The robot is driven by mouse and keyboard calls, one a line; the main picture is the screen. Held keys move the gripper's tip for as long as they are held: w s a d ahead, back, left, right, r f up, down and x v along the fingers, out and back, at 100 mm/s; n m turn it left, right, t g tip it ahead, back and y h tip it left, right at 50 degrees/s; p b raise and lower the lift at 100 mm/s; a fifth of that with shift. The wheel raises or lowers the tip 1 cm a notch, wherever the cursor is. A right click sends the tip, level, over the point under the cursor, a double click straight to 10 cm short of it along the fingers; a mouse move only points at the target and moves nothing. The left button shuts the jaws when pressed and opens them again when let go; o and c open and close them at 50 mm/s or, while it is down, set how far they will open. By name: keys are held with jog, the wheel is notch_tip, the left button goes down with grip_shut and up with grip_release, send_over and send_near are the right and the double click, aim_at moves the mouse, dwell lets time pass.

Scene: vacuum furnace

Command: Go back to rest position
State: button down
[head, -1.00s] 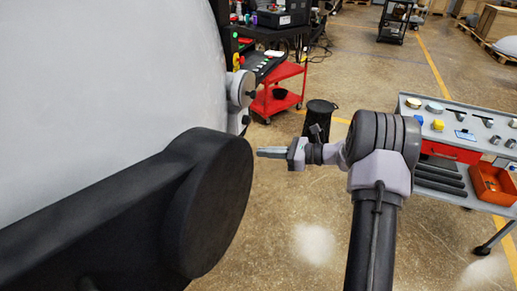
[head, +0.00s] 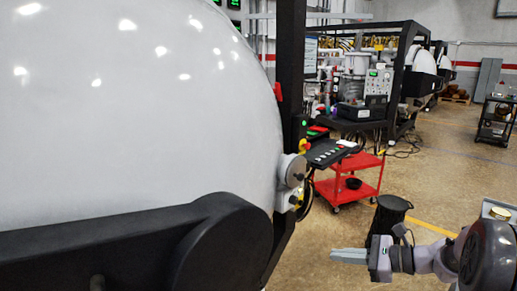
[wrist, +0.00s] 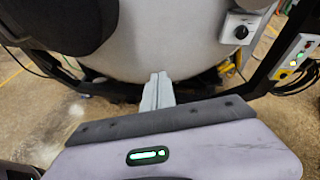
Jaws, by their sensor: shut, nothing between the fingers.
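My gripper (head: 349,255) is at the lower right of the head view, in free air, pointing left toward the furnace. Its fingers are together and hold nothing. The wrist view shows the shut fingers (wrist: 158,92) in front of the pale furnace shell. The furnace's large grey domed door (head: 130,110) fills the left of the head view. Its black hinge arm (head: 150,250) crosses below the dome, and the gripper stands apart to the right of it. A round grey latch knob (head: 292,171) sits on the door's right edge.
A red cart (head: 350,185) stands behind my gripper, with a black bin (head: 388,215) closer. A control panel (head: 330,150) with buttons is beside the door frame. In the wrist view, a switch box (wrist: 241,28) and a button box (wrist: 297,56) are at the right. Open floor lies right of the cart.

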jog(key=s+a+r+n+g+h+b, duration=0.2)
jog(key=s+a+r+n+g+h, duration=0.25)
jog(key=s+a+n, duration=0.7)
jog(key=s+a+f+n+t+h+b, duration=0.1)
jog(key=s+n+t+h, duration=0.2)
jog(key=s, duration=1.5)
jog(key=n+h, duration=0.2)
jog(key=n, duration=0.1)
jog(key=shift+s, duration=0.2)
